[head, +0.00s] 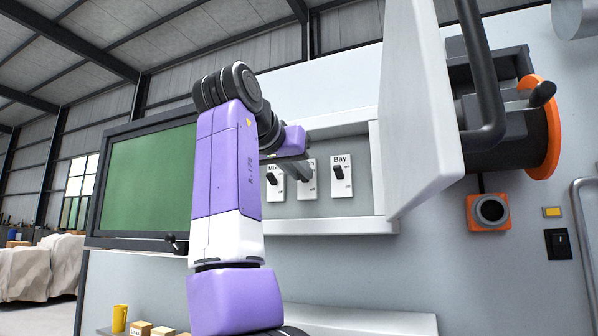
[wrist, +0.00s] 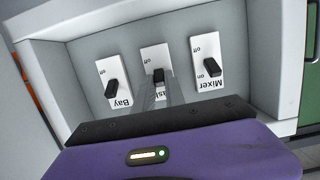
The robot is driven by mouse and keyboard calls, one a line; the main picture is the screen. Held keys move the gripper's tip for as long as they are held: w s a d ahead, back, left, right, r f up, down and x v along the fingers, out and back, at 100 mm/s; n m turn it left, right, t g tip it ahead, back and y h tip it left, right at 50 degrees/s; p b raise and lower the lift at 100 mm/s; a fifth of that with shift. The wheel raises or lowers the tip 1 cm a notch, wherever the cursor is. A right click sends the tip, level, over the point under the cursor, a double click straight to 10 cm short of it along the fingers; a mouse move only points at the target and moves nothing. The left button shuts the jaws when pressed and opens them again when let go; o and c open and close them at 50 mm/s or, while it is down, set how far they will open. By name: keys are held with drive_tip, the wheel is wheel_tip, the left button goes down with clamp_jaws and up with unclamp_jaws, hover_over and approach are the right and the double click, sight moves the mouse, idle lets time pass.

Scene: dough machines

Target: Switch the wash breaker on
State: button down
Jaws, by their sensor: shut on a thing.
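The wash breaker (head: 307,189) is the middle of three white switch plates in a recessed panel box. Its label is partly covered by my gripper (head: 301,169) in the head view. In the wrist view, which shows the panel upside down, the wash breaker (wrist: 151,57) has its "off" mark at the top. Its small black lever (wrist: 158,75) is at the tips of my gripper (wrist: 162,88), whose grey fingers are shut on it. The fingers hide part of the plate, and I cannot tell for sure which way the lever is set.
The mixer breaker (head: 274,189) and bay breaker (head: 341,184) flank it closely, their levers towards the top in the head view. The open white panel door (head: 421,105) stands out on the right. A green board (head: 150,180) is at the left.

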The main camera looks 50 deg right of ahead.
idle(0.3)
drive_tip(key=c, duration=1.4)
unclamp_jaws()
drive_tip(key=shift+a, duration=0.1)
drive_tip(key=b+v, duration=0.2)
drive_tip(key=v, duration=0.5)
drive_tip(key=shift+a, duration=0.3)
drive_tip(key=shift+s, duration=0.15)
